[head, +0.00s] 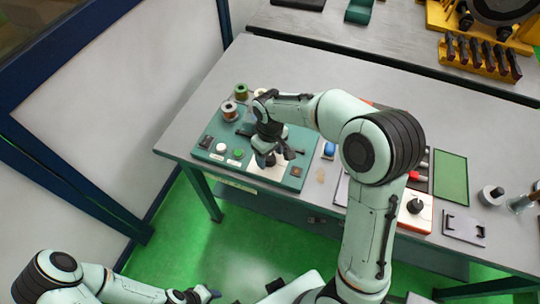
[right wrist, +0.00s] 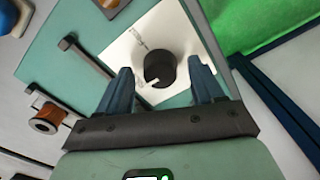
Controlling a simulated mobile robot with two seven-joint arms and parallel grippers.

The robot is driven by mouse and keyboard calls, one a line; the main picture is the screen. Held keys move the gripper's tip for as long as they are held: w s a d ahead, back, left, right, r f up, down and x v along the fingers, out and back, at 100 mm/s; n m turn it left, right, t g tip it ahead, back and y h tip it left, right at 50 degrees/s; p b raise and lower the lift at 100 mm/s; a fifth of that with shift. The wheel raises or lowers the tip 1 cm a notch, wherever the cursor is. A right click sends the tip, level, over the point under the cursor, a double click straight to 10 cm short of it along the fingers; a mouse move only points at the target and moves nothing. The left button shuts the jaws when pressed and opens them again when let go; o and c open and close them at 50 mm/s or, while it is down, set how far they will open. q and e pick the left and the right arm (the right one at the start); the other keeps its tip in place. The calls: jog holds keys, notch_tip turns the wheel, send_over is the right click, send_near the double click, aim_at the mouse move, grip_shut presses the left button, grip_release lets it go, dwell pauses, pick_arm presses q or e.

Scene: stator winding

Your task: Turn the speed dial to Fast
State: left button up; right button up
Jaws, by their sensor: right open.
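The speed dial is a round black knob (right wrist: 159,69) on a white plate (right wrist: 128,50) set in a green panel. It shows in the right wrist view, upper middle. My right gripper (right wrist: 165,85) is open, with one blue finger on each side of the knob and a gap to it on both sides. In the head view my right gripper (head: 270,160) is over the white plate (head: 268,175) of the green panel (head: 212,160) and hides the knob. The dial's labels are too small to read. My left gripper (head: 205,294) is low at the left, away from the table; its fingers are unclear.
Spools of copper (head: 229,110) and green (head: 240,91) stand at the panel's back. A white button (head: 221,148) and a green button (head: 238,153) are left of my right gripper. A dark bar (right wrist: 85,55) lies close to the fingers. A blue item (head: 329,150) stands right of the panel.

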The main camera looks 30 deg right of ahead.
jog(key=shift+f, duration=0.45)
jog(key=shift+c, duration=0.3)
jog(key=c, duration=1)
